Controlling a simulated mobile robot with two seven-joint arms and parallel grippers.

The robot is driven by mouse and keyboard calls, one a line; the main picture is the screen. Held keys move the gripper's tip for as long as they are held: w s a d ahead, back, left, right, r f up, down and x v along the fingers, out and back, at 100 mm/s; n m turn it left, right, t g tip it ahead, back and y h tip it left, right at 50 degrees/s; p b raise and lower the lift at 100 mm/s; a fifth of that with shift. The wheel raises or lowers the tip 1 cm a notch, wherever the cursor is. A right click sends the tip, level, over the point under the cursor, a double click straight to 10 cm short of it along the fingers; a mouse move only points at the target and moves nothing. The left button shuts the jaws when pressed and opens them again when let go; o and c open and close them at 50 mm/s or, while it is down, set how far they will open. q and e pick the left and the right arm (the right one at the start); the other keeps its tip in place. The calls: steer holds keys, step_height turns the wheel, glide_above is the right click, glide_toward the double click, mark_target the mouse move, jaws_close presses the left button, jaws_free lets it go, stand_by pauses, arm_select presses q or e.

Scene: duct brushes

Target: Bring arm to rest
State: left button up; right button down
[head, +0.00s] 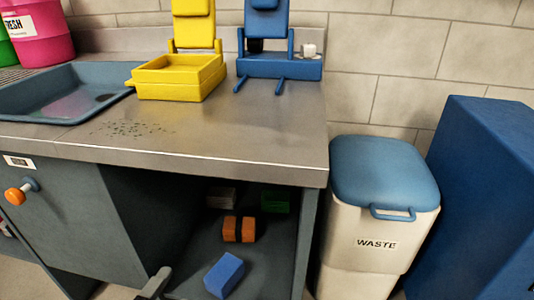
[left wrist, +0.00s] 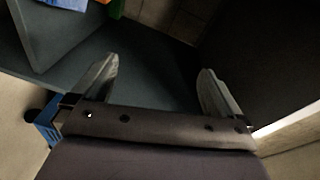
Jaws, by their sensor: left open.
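My left gripper (left wrist: 158,66) is open, with its two grey fingers spread apart and nothing between them in the left wrist view. In the head view a grey part of it (head: 155,283) shows at the bottom edge, in front of the open cabinet under the counter. A blue block (head: 223,275) lies on the cabinet floor to the right of it, apart from it. The rest of the left arm is out of the head view. My right gripper is in neither view.
The cabinet also holds an orange block with a dark band (head: 239,229), a green block (head: 275,201) and a pale block (head: 221,197). A waste bin (head: 384,172) stands right of the counter (head: 260,120). A yellow holder (head: 178,77) and blue holder (head: 279,65) stand on top.

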arm_select(q)
steer(key=s+d+n+g+h+b, duration=0.25)
steer(key=s+d+n+b, duration=0.45)
steer(key=n, duration=0.8)
steer(key=s+a+r+g+y+p, duration=0.1)
steer(key=r+p, duration=0.7)
steer(key=p, duration=0.9)
steer(key=s+a+r+n+g+y+p, duration=0.1)
steer(key=a+r+y+p, duration=0.3)
steer(key=p, duration=1.4)
step_height(320, 180, up, 4)
steer(key=shift+s+a+r+g, duration=0.1)
steer(key=shift+s+a+g, duration=0.35)
steer(key=shift+a+g, duration=0.5)
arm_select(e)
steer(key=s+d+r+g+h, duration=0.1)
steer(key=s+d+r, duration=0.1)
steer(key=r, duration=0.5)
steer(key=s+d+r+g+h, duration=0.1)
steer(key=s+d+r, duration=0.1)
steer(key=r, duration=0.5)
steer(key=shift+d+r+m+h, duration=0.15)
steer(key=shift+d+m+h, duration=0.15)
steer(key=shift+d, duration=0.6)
arm_select(q)
steer(key=shift+a, duration=0.1)
